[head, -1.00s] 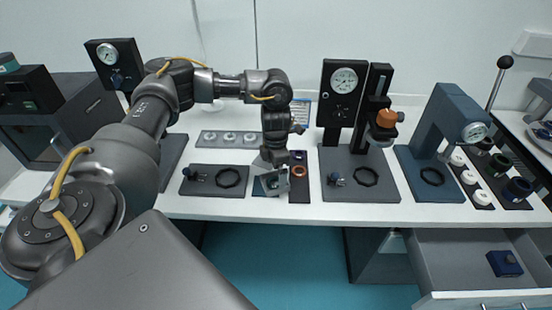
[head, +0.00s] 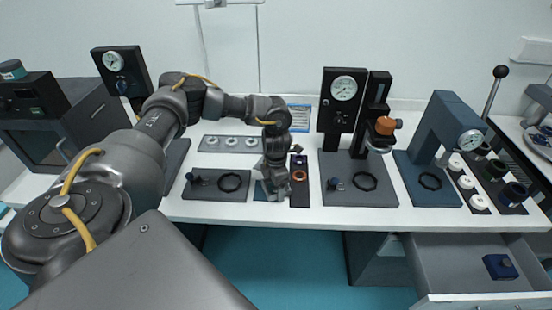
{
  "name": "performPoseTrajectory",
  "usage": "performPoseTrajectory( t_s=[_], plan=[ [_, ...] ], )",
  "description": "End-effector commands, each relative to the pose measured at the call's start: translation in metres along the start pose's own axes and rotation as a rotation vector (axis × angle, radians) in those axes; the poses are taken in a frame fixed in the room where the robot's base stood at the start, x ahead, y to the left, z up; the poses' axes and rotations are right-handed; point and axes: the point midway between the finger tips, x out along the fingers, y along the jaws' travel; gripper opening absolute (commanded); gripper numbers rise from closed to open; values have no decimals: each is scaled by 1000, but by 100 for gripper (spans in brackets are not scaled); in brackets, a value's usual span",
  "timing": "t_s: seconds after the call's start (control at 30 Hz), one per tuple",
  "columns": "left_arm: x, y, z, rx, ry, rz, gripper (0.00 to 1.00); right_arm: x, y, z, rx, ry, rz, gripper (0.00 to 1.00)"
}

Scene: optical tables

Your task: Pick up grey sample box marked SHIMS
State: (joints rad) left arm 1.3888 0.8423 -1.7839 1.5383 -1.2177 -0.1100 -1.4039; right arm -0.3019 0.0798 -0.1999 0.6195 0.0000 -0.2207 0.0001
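My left gripper (head: 274,190) points down at the front of the white table, over a small blue mat (head: 260,192). It is small and seen from behind, and I cannot tell whether its fingers are open or shut, or whether anything is between them. I cannot make out a grey box marked SHIMS or any such lettering; the gripper and wrist hide part of the mat. My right gripper is not in view.
A dark plate with a black ring (head: 230,183) lies left of the gripper. A narrow dark strip with a copper ring (head: 300,176) is close on its right. A gauge stand (head: 343,90) rises farther right. An open drawer (head: 450,270) holds a dark blue box (head: 500,267).

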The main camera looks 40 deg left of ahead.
Motion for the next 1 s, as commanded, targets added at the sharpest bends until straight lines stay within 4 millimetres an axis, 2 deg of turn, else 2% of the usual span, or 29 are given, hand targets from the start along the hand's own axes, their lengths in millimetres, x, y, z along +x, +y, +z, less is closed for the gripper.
performPoseTrajectory(
  t_s=[0.07,0.3,0.67,0.9,1.0],
  plan=[
    [0,0,0,0,0,0,69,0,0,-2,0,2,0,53],
    [-1,0,0,0,-1,0,38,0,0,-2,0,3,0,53],
    [-6,0,1,-1,-3,0,38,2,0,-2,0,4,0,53],
    [-31,0,1,1,-4,1,38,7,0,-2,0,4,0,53],
    [-42,-5,-8,1,-4,-1,38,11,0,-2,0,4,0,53]
  ],
)
